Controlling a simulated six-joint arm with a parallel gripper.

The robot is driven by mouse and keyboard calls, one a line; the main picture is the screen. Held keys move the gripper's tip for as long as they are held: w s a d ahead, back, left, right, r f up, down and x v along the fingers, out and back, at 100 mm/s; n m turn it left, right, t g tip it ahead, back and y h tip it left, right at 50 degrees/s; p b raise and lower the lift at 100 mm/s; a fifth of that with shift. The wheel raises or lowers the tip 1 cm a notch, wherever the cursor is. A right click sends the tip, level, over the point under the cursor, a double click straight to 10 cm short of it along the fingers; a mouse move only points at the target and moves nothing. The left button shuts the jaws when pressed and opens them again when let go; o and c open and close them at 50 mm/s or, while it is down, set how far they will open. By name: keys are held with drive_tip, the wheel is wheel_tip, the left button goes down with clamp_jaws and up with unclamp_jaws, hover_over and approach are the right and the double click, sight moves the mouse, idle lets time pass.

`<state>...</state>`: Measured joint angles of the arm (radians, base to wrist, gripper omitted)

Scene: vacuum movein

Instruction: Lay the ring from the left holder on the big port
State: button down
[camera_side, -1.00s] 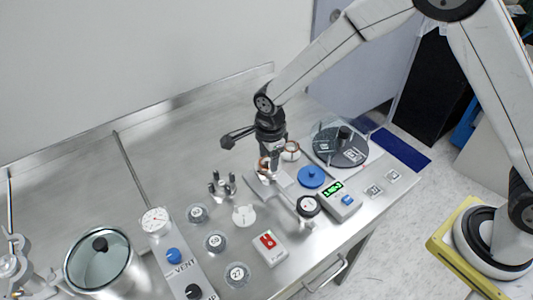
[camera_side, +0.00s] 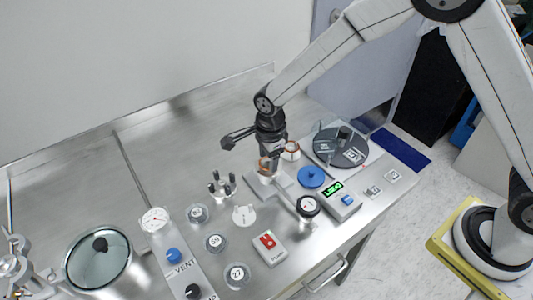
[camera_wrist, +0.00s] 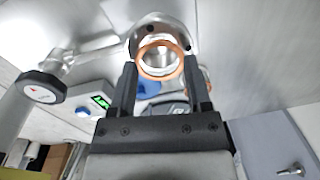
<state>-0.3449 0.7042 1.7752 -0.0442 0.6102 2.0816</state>
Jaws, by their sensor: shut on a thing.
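My gripper (camera_side: 268,160) points down over the metal fittings in the middle of the bench. It is shut on a copper ring (camera_wrist: 160,60), which shows between the two fingertips in the wrist view. In the side view this ring (camera_side: 264,164) is partly hidden by the fingers. Behind the ring lies a shiny round metal fitting (camera_wrist: 146,24) with dark holes in its rim. I cannot tell whether the ring touches it. A second copper-coloured ring (camera_side: 292,147) sits on a pale round holder (camera_side: 291,155) just right of the gripper.
A dark round plate (camera_side: 341,147) is farther right. A pronged stand (camera_side: 222,186) is left. The back left bench is clear.

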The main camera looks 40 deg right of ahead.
drive_tip(key=shift+f, duration=0.45)
idle(0.8)
unclamp_jaws()
drive_tip(key=shift+s, duration=0.1)
drive_tip(key=shift+r, duration=0.1)
wheel_tip(320, 180, up, 8)
idle(0.5)
drive_tip(key=shift+s, duration=0.1)
idle(0.5)
drive_tip(key=shift+s+d+r+n, duration=0.1)
drive_tip(key=shift+s+d+n, duration=0.25)
drive_tip(key=shift+d+n, duration=0.35)
drive_tip(key=s+d+n+t, duration=0.2)
drive_tip(key=s+d+n, duration=1.2)
drive_tip(key=n, duration=0.4)
drive_tip(key=shift+s+r, duration=0.25)
drive_tip(key=shift+s, duration=0.35)
